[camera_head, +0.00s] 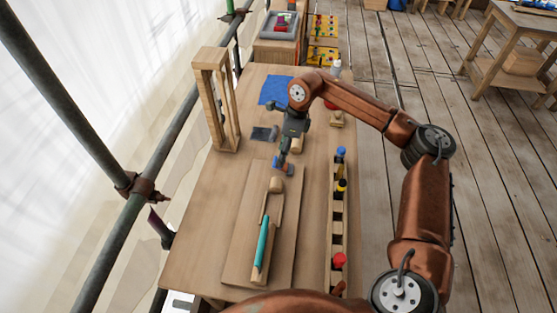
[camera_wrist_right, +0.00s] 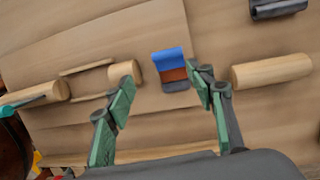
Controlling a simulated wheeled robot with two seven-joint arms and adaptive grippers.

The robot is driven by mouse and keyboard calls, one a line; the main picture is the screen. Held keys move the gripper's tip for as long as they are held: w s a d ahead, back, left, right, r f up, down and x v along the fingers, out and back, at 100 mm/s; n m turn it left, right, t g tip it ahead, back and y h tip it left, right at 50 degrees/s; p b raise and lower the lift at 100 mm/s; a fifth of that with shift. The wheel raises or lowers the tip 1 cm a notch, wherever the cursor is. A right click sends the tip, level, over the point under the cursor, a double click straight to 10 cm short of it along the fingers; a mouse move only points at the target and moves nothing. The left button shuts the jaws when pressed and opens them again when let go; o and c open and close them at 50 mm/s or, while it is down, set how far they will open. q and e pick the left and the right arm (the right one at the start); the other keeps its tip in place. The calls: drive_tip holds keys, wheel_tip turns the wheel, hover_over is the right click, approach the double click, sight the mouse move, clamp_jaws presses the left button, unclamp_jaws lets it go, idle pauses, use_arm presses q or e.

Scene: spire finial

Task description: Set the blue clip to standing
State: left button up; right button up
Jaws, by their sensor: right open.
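The blue clip (camera_head: 278,160) is on the wooden bench, at the far end of a flat board. The right wrist view shows it as a small block (camera_wrist_right: 170,66) with a blue band, a red-brown band and a grey band. I cannot tell whether it lies or stands. My right gripper (camera_head: 283,158) is just above the clip and partly covers it in the head view. In the right wrist view its green fingers (camera_wrist_right: 162,84) are apart, one on each side of the clip, with nothing visibly held. My left gripper is not in view.
A wooden holder with a teal rod (camera_head: 262,243) lies on the board. A slotted rail (camera_head: 336,228) with coloured pieces runs along the right. An upright wooden frame (camera_head: 205,105), blue cloth (camera_head: 274,90) and dark block (camera_head: 264,133) are farther back. A wooden cylinder (camera_wrist_right: 272,71) is near the gripper.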

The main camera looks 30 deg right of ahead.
drive_tip(key=shift+w+a+r+h, duration=0.55)
drive_tip(key=shift+w+r+h, duration=0.1)
drive_tip(key=shift+h, duration=0.25)
drive_tip(key=shift+w+r+g+h, duration=0.15)
drive_tip(key=shift+r+g+h, duration=0.15)
drive_tip(key=shift+r+h, duration=0.1)
drive_tip(key=shift+d+f+b, duration=0.1)
drive_tip(key=shift+f+b, duration=0.45)
drive_tip(key=shift+f, duration=3.4)
drive_tip(key=c, duration=1.2)
